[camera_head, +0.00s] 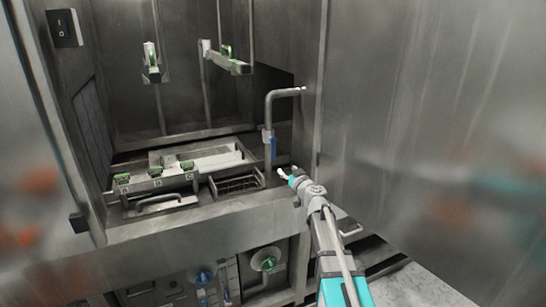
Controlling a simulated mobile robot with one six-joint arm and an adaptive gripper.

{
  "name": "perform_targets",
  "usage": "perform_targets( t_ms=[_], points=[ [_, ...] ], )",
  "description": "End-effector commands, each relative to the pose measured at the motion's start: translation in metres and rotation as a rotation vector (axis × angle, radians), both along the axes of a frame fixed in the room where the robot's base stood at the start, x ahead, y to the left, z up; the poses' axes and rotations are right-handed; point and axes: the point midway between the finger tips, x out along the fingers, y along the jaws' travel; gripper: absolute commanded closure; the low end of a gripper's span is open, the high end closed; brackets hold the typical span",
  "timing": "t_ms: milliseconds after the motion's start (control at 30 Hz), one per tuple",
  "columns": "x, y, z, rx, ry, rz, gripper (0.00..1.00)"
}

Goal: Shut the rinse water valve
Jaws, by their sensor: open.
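A bent grey pipe (270,112) comes out of the right wall of the washer opening and turns down. A valve with a small blue lever (273,149) sits on its vertical part, and the lever appears to hang down along the pipe. No label is readable, so I cannot confirm that this is the rinse water valve. My gripper (285,173) is open and appears empty. In the picture it is just below and right of the blue lever, seemingly apart from it, though the depth gap is hard to judge.
A tray area with green clips (157,170) and a wire basket (236,184) lie left of the pipe. A spray arm (227,60) hangs above. Blue (203,276) and green (268,263) round fittings are below. A large steel panel (430,130) stands close on the right.

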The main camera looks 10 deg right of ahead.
Motion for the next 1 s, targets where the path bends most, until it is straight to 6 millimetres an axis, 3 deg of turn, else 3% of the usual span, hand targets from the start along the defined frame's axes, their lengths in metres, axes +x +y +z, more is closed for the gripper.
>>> perform_targets(
  t_ms=[267, 800, 1000],
  points=[
    [0.026, 0.007, 0.0, 0.0, 0.0, 0.002, 0.34],
    [0.104, 0.027, 0.0, 0.0, 0.0, 0.001, 0.34],
    [0.123, 0.032, 0.0, 0.0, 0.0, 0.0, 0.34]
  ],
)
